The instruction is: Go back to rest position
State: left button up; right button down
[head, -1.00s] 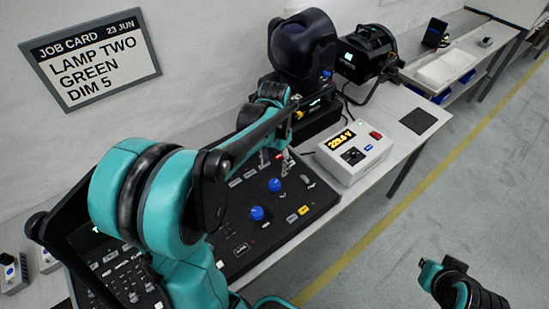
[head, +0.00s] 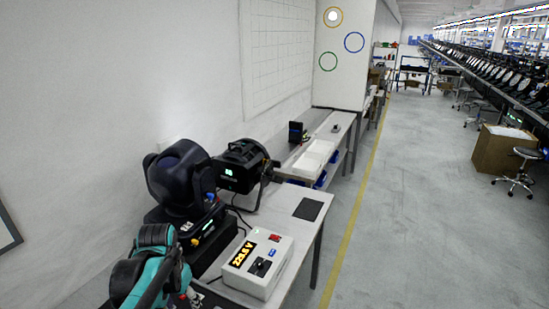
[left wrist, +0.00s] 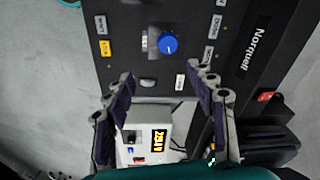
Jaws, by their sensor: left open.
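My left arm comes in at the lower left of the head view, and the left gripper (head: 190,298) is mostly cut off by the bottom edge there. In the left wrist view the left gripper (left wrist: 166,80) has its two dark fingers wide apart with nothing between them. It is over the black control console (left wrist: 225,30), with a blue knob (left wrist: 168,43) beyond the fingertips. The knob and fingers look apart, but the height is hard to tell. My right gripper is outside both current views.
A white voltage box (head: 258,265) stands beside the arm on the bench. A dark moving-head lamp (head: 180,178) and a black par can (head: 243,168) stand behind. A black square pad (head: 308,209) lies farther along.

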pick_arm(q)
jog(key=s+d+n+t, duration=0.1)
jog(key=s+d+t, duration=0.5)
jog(key=s+d, duration=0.2)
jog(key=shift+s+d+r, duration=0.15)
jog(key=shift+s+d, duration=0.15)
jog(key=shift+s, duration=0.55)
dwell(1.0)
